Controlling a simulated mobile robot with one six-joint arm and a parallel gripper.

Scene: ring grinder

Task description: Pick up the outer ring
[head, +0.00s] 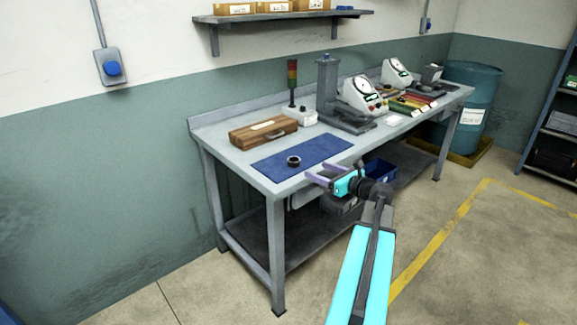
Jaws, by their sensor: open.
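The outer ring, a small dark ring (294,161), lies flat on the blue mat (270,168) near the front left of the workbench (238,163). My gripper (313,175) is in front of the bench's front edge, to the right of the ring and a little lower in the picture. Its purple-grey fingers point left and are apart, with nothing between them. The gripper does not touch the ring. Its exact height over the bench top is hard to tell.
A wooden case (263,131) lies behind the mat. A grey press (330,92), a signal tower (292,80) and a white gauge unit (361,97) stand farther right. A blue bin (380,172) sits under the bench. Floor in front is clear.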

